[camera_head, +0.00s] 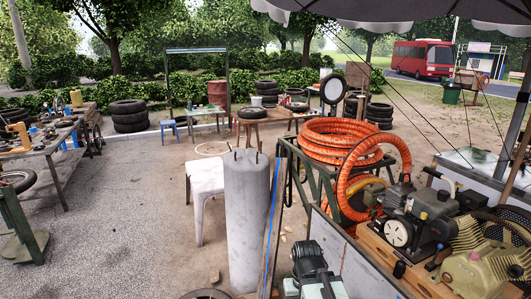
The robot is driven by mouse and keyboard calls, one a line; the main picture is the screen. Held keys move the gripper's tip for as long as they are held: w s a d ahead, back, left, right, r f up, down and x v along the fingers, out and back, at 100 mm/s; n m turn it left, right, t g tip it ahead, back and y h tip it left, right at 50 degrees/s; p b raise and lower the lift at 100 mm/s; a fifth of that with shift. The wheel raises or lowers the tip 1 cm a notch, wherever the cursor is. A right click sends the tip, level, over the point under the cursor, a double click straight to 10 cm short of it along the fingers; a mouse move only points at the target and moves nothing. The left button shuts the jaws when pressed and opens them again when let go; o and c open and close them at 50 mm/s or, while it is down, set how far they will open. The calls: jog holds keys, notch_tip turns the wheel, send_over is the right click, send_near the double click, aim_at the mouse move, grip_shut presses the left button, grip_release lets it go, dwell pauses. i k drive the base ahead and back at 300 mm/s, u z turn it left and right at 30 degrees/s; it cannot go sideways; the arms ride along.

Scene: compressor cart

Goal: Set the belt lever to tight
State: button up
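The compressor cart (352,262) stands at the lower right, with a wooden deck bearing machinery. On it are a dark green-grey unit with a white round face (398,233) and a beige engine (490,268) cut off by the right edge. A small dark upright knob (399,269) stands near the deck's front edge. I cannot tell which part is the belt lever, or how it is set.
A coiled orange hose (340,140) lies on a green frame beside the cart. A grey concrete-like cylinder (247,225) and a white stool (205,185) stand left of it. Gravel ground (130,210) is open at left.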

aim_at(440, 246)
jog(key=z, duration=2.25)
jog(key=k, duration=0.8)
jog(key=u, duration=0.35)
jog(key=i, duration=1)
